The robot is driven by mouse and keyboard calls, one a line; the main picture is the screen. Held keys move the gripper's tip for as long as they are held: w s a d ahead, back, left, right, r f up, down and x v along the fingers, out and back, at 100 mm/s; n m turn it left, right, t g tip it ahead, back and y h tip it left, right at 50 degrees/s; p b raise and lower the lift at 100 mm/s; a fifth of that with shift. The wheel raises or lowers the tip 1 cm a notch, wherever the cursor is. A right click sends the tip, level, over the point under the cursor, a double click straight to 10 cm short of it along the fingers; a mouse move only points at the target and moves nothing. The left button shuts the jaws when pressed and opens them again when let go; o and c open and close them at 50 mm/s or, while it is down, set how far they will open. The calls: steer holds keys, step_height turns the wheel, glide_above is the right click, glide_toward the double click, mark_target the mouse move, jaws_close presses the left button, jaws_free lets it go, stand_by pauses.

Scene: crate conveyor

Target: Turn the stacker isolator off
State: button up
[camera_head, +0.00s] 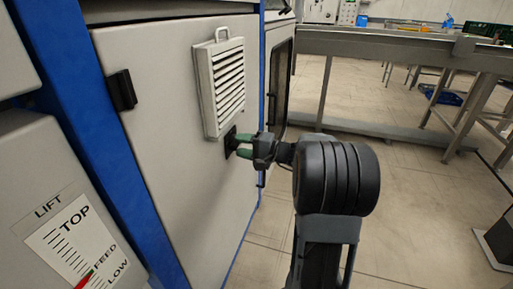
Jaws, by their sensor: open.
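A small black fitting (230,141), which looks like the isolator switch, sits on the grey cabinet panel just below the louvred vent. My gripper (239,146) has green-tipped fingers, one above the other, pointing left at this fitting. The fingers are apart, with their tips at or very close to the fitting. I cannot tell whether they touch it. The fingers partly hide the fitting, so its handle position cannot be read.
The pale louvred vent (222,84) stands out from the panel right above my gripper. A black door handle (121,90) is at the left. A lift scale (77,245) with a red pointer is at lower left. A metal conveyor frame (400,48) stands behind; floor at right is mostly clear.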

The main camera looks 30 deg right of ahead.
steer(key=p+v, duration=0.3)
steer(key=v, duration=1)
steer(key=shift+s, duration=0.2)
steer(key=shift+d, duration=0.1)
steer(key=s+a+r+n+g+h+p, duration=0.4)
steer(key=a+r+g+p, duration=0.6)
steer(key=a+r+p, duration=0.6)
steer(key=s+a+r+n+h+p, duration=0.2)
steer(key=s+r+h+p, duration=0.1)
steer(key=r+p, duration=0.4)
steer(key=s+a+r+n+h+p, duration=0.2)
steer(key=r+p, duration=0.6)
steer(key=p, duration=0.5)
steer(key=s+n+h, duration=0.1)
steer(key=s+h, duration=0.1)
steer(key=h, duration=0.1)
steer(key=shift+n+p, duration=0.3)
steer(key=shift+s+a, duration=0.1)
steer(key=shift+c, duration=0.3)
